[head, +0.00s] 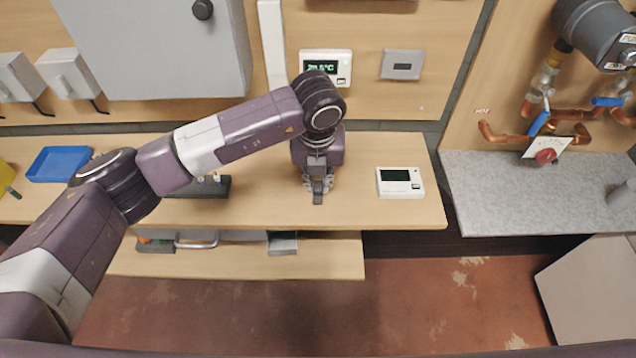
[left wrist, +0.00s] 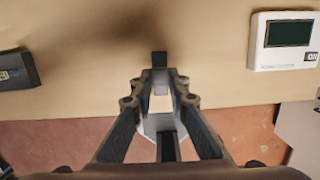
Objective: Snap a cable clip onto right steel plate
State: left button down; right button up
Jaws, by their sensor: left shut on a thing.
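My left gripper (head: 318,184) is above the wooden bench, pointing down. It is shut on a small dark grey piece (head: 318,198), which looks like the cable clip but is too small to be sure. In the left wrist view the dark piece (left wrist: 159,60) sits between the fingertips of the left gripper (left wrist: 159,78). My right gripper is not in view.
A white thermostat (head: 400,182) lies on the bench (head: 365,212), right of the gripper; another (head: 326,66) hangs on the wall. A black holder (head: 215,187) and blue tray (head: 58,164) are to the left. Copper pipes (head: 505,135) stand at right. Bare bench lies between gripper and thermostat.

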aim_at(318, 188)
pick_arm(q)
jog(key=shift+r+p, duration=0.65)
jog(key=shift+r, duration=1.45)
